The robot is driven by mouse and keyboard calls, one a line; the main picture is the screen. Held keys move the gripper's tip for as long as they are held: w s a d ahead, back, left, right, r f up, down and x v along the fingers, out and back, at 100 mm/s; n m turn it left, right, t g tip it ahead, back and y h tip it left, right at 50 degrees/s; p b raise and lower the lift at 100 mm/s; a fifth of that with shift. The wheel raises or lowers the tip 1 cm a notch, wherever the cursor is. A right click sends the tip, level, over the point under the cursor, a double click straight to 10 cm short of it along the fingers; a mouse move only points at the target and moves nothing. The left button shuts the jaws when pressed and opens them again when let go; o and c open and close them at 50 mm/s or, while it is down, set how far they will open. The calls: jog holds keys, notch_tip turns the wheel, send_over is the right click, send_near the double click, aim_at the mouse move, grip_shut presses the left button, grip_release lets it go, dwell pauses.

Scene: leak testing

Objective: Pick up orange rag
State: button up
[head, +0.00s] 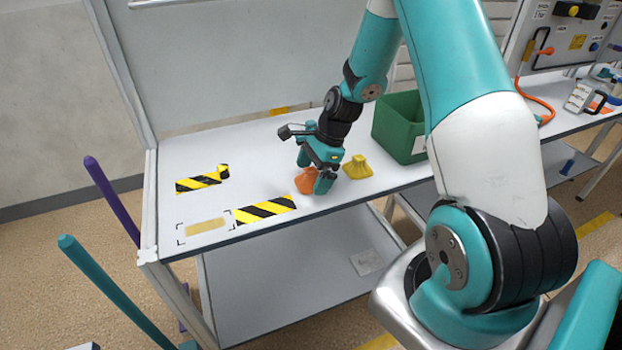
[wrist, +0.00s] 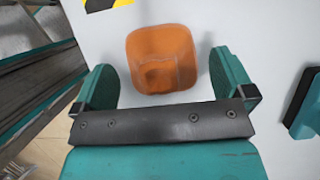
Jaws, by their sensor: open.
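The orange rag (head: 306,181) stands on the white bench top, partly hidden behind my gripper in the head view. In the wrist view the orange rag (wrist: 161,58) lies ahead of and between my two fingers, with a gap to each. My gripper (head: 313,175) points down at the rag and is open. Its two teal fingers also show in the wrist view (wrist: 160,82), one on each side of the rag, holding nothing.
Black-and-yellow striped markings (head: 266,210) lie to the left on the bench top (head: 245,150). A teal-and-black object (wrist: 305,108) shows at the wrist view's right edge.

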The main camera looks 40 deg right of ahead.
aim_at(313, 170)
jog(key=shift+f, duration=0.2)
jog(key=c, duration=0.9)
notch_tip(313, 170, up, 20)
jog(key=shift+r+p, duration=0.1)
jog(key=shift+p, duration=0.3)
